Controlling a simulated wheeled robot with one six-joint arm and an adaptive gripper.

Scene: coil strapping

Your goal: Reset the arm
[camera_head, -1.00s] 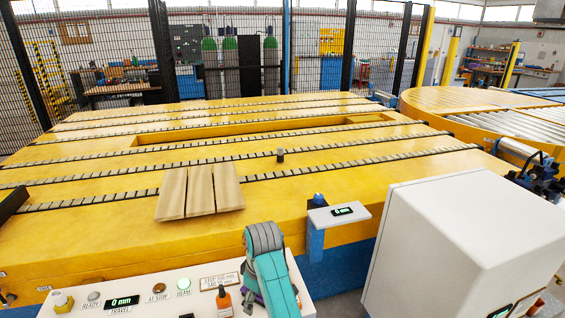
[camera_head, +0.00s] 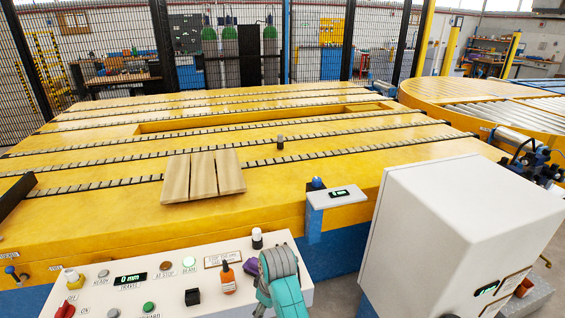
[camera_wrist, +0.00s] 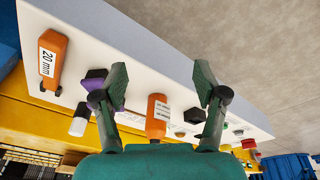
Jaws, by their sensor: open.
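My gripper (camera_wrist: 162,80) shows in the wrist view with its two dark green fingers spread wide and nothing between the tips. In the head view my teal and grey arm is at the bottom centre, over the right end of the console (camera_head: 215,248). My gripper's fingers cannot be made out there.
A white cabinet (camera_head: 450,235) stands right; wooden boards (camera_head: 203,176) lie on the yellow table (camera_head: 330,200).

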